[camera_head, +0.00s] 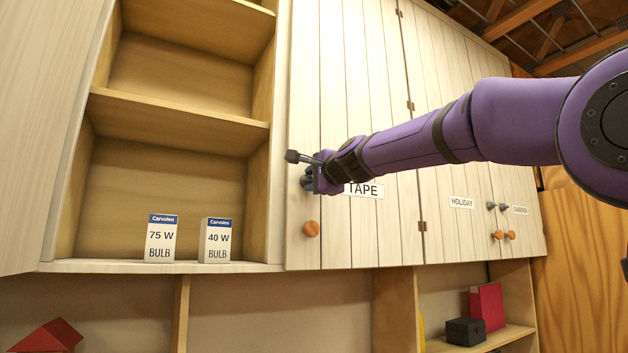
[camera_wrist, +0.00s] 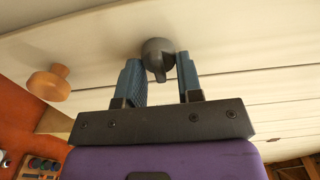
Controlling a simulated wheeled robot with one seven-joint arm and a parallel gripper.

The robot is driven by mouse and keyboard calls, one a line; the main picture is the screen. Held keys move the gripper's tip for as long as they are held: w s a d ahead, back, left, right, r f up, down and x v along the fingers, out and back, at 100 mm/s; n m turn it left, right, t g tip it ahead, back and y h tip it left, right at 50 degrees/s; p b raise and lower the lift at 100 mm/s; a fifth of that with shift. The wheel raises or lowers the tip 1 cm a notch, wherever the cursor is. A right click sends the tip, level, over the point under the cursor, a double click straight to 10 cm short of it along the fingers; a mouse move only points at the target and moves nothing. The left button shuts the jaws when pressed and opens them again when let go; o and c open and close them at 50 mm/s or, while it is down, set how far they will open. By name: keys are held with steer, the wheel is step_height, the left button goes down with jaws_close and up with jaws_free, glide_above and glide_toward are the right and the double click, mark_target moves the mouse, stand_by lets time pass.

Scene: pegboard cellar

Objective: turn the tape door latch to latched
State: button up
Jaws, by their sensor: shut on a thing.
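The tape door (camera_head: 333,230) is a pale plank cabinet door, closed, with a TAPE label (camera_head: 364,190). Its latch is a round dark grey knob with a small pointer tab, in the wrist view (camera_wrist: 158,52) at the top middle. The tab points down toward my gripper's palm in that view. My gripper (camera_wrist: 160,76) is shut on the latch, with one blue finger pad on each side of it. In the head view my gripper (camera_head: 318,178) is at the door's left part and mostly hides the latch.
An orange door knob (camera_head: 311,228) sits below the latch. Left of the door is an open shelf with a 75 W bulb box (camera_head: 161,239) and a 40 W bulb box (camera_head: 215,241). The HOLIDAY door (camera_head: 462,235) is to the right, with more latches and knobs beyond.

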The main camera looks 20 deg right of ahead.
stand_by(0.3)
steer(key=o, duration=0.9)
steer(key=shift+s, duration=0.1)
steer(key=s, duration=0.3)
steer(key=s+d, duration=0.1)
steer(key=s, duration=0.3)
steer(key=s+d, duration=0.1)
steer(key=s, duration=0.2)
steer(key=shift+s+d, duration=0.1)
steer(key=shift+s, duration=0.1)
steer(key=shift+f, duration=0.1)
